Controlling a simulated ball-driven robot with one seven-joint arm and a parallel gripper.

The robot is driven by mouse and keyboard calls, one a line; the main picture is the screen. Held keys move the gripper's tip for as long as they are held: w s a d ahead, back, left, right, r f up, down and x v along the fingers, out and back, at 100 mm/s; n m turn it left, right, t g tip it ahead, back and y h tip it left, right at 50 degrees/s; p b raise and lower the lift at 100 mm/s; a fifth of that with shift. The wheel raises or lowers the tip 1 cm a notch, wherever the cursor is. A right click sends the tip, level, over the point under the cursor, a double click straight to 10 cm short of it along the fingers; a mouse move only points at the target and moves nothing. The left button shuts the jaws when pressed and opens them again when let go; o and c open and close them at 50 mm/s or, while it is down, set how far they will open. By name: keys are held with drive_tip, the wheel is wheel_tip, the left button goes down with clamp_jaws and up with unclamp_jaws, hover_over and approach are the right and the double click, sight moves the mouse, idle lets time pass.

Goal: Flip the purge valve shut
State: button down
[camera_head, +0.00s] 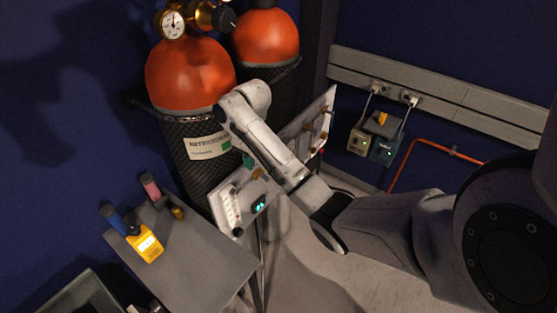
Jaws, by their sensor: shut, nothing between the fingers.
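A pale valve panel (299,130) stands in front of the gas cylinders, and my white arm link crosses over its middle. Brass fittings or valve handles show on its right part (322,137) and another brass fitting (257,173) sits on its lower left part. I cannot tell which of these is the purge valve, or how its handle is turned. A flow tube and a small lit display (259,204) are on the lower left part. My arm reaches from the right to the panel and bends above it near the cylinders. My gripper's fingers do not show.
Two orange-topped cylinders (190,75) in black netting stand behind, one with a gauge (173,24). A grey table (190,265) at lower left holds a yellow meter (145,244) and coloured-handled tools. Wall boxes (385,148) and a red hose (430,144) are at right.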

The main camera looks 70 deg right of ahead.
drive_tip(key=s+d+r, duration=0.2)
drive_tip(key=d, duration=0.3)
drive_tip(key=s+d+r+m+g, duration=0.1)
drive_tip(key=s+d+r, duration=0.1)
drive_tip(key=d, duration=0.3)
drive_tip(key=shift+s+d+r+h+p, duration=0.3)
drive_tip(key=shift+d+r, duration=0.05)
drive_tip(key=shift+r, duration=0.25)
wheel_tip(320, 180, down, 14)
drive_tip(key=b, duration=0.3)
drive_tip(key=shift+d+f+b, duration=0.1)
drive_tip(key=shift+f+b, duration=0.05)
drive_tip(key=shift+b, duration=0.4)
